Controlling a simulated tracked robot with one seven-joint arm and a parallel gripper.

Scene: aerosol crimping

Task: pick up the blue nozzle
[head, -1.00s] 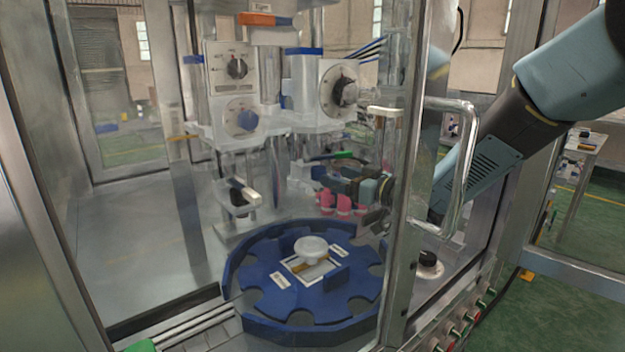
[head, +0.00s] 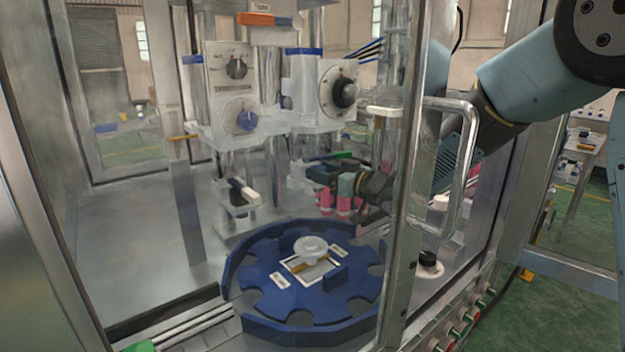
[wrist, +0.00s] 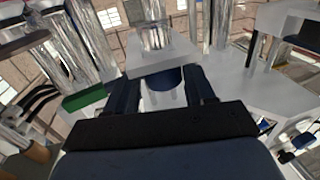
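In the wrist view my gripper (wrist: 163,84) has its two dark fingers apart, with nothing clamped between them. A short, round blue piece (wrist: 166,77), which looks like the blue nozzle, shows between the fingers under a white block. A gap shows on each side of it; its depth from the fingertips is hard to tell. In the head view my gripper (head: 343,187) is inside the glass enclosure, below the right dial head. Its fingertips are hard to make out there, and I cannot pick out the nozzle for sure.
A blue notched turntable (head: 262,262) with a white round piece (head: 310,246) in its middle is below and left of my gripper. White machine heads with dials (head: 340,92) and metal columns stand close. The door frame and handle (head: 462,170) are beside my arm.

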